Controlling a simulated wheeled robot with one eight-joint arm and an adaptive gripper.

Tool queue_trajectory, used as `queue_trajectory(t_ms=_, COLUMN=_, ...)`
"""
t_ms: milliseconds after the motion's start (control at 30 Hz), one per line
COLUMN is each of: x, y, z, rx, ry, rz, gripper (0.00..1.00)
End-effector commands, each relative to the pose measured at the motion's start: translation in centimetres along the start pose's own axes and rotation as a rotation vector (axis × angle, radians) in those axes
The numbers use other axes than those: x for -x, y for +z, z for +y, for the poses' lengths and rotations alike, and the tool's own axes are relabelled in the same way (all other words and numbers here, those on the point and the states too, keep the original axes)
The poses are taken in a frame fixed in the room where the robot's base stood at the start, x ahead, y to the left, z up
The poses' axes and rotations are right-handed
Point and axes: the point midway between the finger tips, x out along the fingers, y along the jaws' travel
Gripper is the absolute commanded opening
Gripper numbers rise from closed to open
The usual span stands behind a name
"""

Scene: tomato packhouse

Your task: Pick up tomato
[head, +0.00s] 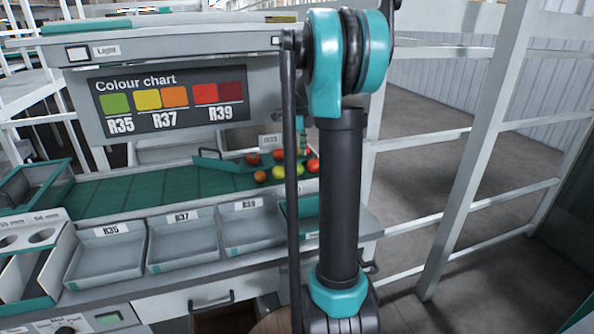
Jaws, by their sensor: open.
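Several tomatoes lie in a loose group at the right end of the green sorting surface (150,188). A red tomato (312,166) is at the right, partly covered by my arm. Another red tomato (252,158) is at the back left of the group. A yellow-green tomato (279,171) and an orange tomato (260,176) lie in front. My upright arm covers the area just right of the group. A narrow teal and dark piece shows above the tomatoes; I cannot tell what it is. I cannot make out my gripper's fingers.
Grey trays labelled R35 (104,254), R37 (183,240) and R39 (250,227) stand in front of the sorting surface and look empty. A colour chart (170,103) hangs above. A sizing box (35,255) is at left. White rails (470,150) stand at right.

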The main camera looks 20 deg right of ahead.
Motion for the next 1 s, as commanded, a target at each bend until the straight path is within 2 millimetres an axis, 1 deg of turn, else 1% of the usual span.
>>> queue_trajectory(t_ms=200, x=-3.1, y=0.4, z=-0.4, rx=0.000, ry=0.000, rz=0.000, gripper=0.68)
queue_trajectory(t_ms=300, x=-4.2, y=0.4, z=-0.4, rx=0.000, ry=0.000, rz=0.000, gripper=0.68)
queue_trajectory(t_ms=400, x=-4.6, y=0.4, z=-0.4, rx=0.000, ry=0.000, rz=0.000, gripper=0.68)
queue_trajectory(t_ms=600, x=-4.7, y=0.4, z=-0.4, rx=0.000, ry=0.000, rz=0.000, gripper=0.68)
queue_trajectory(t_ms=667, x=-4.7, y=0.4, z=-0.4, rx=0.000, ry=0.000, rz=0.000, gripper=0.62)
queue_trajectory(t_ms=900, x=-4.6, y=0.4, z=-0.4, rx=0.000, ry=0.000, rz=0.000, gripper=0.32)
queue_trajectory(t_ms=933, x=-4.6, y=0.4, z=-0.4, rx=0.000, ry=0.000, rz=0.000, gripper=0.29)
queue_trajectory(t_ms=1000, x=-4.6, y=0.4, z=-0.4, rx=0.000, ry=0.000, rz=0.000, gripper=0.29)
